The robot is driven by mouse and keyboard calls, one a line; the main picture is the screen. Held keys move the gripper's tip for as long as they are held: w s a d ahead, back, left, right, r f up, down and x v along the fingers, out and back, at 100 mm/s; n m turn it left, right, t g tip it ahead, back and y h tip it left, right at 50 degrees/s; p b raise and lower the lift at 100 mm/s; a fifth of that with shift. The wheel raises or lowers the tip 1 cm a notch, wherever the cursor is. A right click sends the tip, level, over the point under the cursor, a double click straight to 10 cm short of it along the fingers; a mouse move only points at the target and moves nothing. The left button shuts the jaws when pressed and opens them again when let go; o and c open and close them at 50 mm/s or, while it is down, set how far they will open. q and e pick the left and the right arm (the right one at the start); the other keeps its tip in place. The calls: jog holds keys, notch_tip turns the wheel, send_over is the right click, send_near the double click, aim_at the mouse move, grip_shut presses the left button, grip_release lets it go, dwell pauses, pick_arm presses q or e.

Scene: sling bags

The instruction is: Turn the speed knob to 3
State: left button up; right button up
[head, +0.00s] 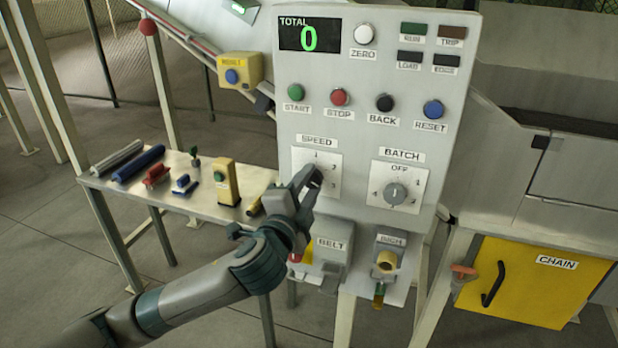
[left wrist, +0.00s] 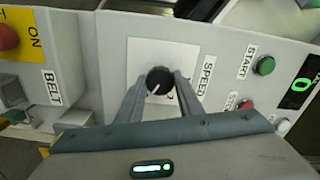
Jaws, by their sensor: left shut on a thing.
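The speed knob (left wrist: 160,80) is a round black knob on a white plate (left wrist: 187,55) beside the SPEED label. A short white line on it slants toward lower left in the left wrist view; the number it points at is hard to tell. In the head view, 1, 2 and 3 show on the plate (head: 328,197), and my gripper covers much of the knob. My left gripper (head: 312,180) reaches in from below left, its fingers on either side of the knob and shut on it. My right gripper is out of view.
The batch knob (head: 395,194) is on the right of the same panel. Start (head: 296,92), stop (head: 340,97), back (head: 385,102) and reset (head: 433,109) buttons are above. The BELT box (head: 331,243) is just below my left gripper. A side table (head: 240,212) with parts stands at left.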

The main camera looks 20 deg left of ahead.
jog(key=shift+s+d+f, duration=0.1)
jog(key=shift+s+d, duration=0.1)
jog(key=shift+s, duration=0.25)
pick_arm(q)
jog(key=o, duration=1.1)
jog(key=shift+c, duration=0.2)
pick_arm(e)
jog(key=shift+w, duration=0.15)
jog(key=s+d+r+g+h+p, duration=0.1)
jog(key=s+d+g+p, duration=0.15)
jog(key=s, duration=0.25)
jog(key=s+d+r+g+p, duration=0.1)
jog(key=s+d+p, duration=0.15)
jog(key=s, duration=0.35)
pick_arm(q)
jog(key=s+p, duration=0.5)
jog(key=s, duration=1.2)
jog(key=shift+s+a, duration=0.2)
jog(key=shift+a, duration=0.1)
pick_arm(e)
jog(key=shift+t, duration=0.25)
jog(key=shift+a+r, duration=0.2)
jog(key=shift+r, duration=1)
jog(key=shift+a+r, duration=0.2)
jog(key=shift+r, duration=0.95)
